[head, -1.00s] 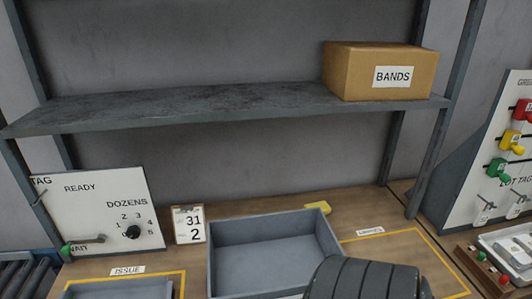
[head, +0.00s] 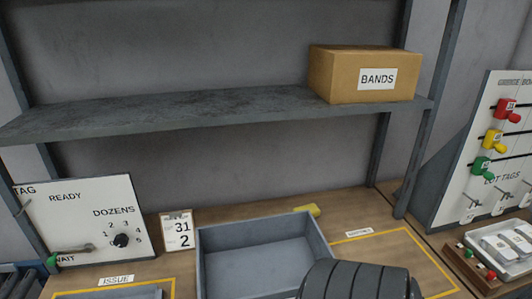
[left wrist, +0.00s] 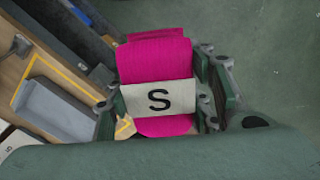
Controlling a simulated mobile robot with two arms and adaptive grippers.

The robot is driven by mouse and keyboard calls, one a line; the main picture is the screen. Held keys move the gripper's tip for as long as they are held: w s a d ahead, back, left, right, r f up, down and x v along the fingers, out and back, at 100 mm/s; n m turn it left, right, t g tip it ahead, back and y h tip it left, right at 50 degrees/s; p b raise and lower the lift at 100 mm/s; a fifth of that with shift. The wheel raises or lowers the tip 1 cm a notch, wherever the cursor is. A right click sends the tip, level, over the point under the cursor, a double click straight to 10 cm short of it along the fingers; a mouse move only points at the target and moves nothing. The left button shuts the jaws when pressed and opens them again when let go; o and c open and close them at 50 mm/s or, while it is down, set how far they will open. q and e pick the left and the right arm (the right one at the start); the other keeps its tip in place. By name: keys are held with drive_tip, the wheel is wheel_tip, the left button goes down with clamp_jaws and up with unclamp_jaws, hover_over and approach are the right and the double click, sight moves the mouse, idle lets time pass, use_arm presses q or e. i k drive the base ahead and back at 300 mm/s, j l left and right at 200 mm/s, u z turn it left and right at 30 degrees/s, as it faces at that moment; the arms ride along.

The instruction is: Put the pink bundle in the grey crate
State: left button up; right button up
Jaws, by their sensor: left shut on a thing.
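The pink bundle (left wrist: 155,62) shows in the left wrist view, with a white band marked S around it. My left gripper (left wrist: 158,105) is shut on it, a finger on either side. The bundle is not seen in the head view. The grey crate (head: 258,233) stands open on the bench at the lower middle of the head view. The inside that I see is empty; its near side is cut off, and a dark ribbed shape hides its near right corner. My right gripper is in neither view.
A shallow grey tray (head: 118,293) lies in the yellow outline marked ISSUE, left of the crate. A yellow object (head: 308,210) lies behind the crate. A shelf (head: 190,113) with a BANDS box (head: 335,75) spans above. A yellow-outlined bench area (head: 400,255) right of the crate looks clear.

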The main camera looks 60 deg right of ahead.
sight(264, 277)
drive_tip(key=l+z, duration=0.1)
drive_tip(key=z, duration=0.35)
drive_tip(key=l+z, duration=0.1)
drive_tip(key=z, duration=0.35)
drive_tip(key=l+z, duration=0.1)
drive_tip(key=z, duration=0.35)
drive_tip(key=l+z, duration=0.1)
drive_tip(key=z, duration=0.8)
drive_tip(key=i+l, duration=0.05)
